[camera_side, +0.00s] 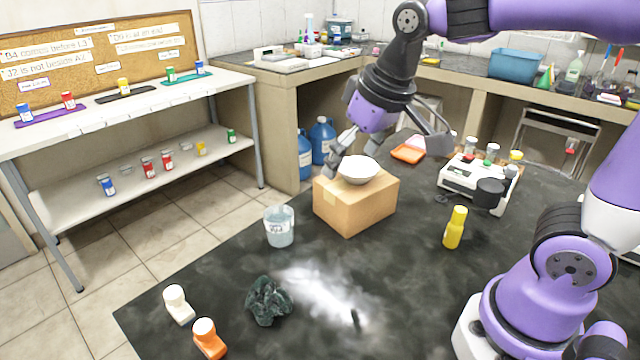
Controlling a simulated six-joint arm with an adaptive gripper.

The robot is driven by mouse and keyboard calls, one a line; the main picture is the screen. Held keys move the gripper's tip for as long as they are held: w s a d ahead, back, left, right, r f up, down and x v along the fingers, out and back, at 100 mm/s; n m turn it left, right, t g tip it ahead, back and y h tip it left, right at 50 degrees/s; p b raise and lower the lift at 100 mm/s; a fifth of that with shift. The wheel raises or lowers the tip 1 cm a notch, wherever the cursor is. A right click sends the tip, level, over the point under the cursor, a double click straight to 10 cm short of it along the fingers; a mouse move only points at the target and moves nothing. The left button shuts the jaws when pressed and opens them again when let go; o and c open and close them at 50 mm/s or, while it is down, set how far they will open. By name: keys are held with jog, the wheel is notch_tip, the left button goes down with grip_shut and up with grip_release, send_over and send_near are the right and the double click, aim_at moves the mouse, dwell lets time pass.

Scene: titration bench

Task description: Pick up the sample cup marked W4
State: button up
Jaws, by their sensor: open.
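Small sample cups with coloured lids and white labels stand on the shelf unit at the left. On the top board are a blue cup (25,114), a red cup (68,100), a yellow cup (123,87), a green cup (171,74) and another blue cup (200,68). On the lower shelf are a blue cup (106,186), red cups (148,168), a yellow cup (201,149) and a green cup (232,136). I cannot read W4 on any label. My gripper (345,160) is open and appears empty, near the white bowl, well right of the shelves.
A white bowl (358,170) sits on a cardboard box (356,207). Bare floor separates table and shelves.

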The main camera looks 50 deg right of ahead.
jog(key=g, duration=0.2)
send_over(279, 224)
jog(key=s+d, duration=0.1)
jog(key=d, duration=0.2)
notch_tip(279, 224, down, 6)
jog(key=shift+m+g, duration=0.3)
jog(key=shift+m, duration=0.2)
jog(key=f, duration=0.2)
jog(key=w+f, duration=0.1)
jog(key=f, duration=0.1)
jog(key=w+a+f, duration=0.1)
jog(key=f, duration=0.1)
jog(key=shift+w+f, duration=0.1)
jog(key=shift+w, duration=0.1)
jog(key=f, duration=0.3)
jog(key=w+f, duration=0.1)
jog(key=f, duration=0.1)
jog(key=shift+a+f, duration=0.1)
jog(key=shift+f, duration=0.25)
jog(key=shift+s, duration=0.1)
jog(key=c, duration=1.3)
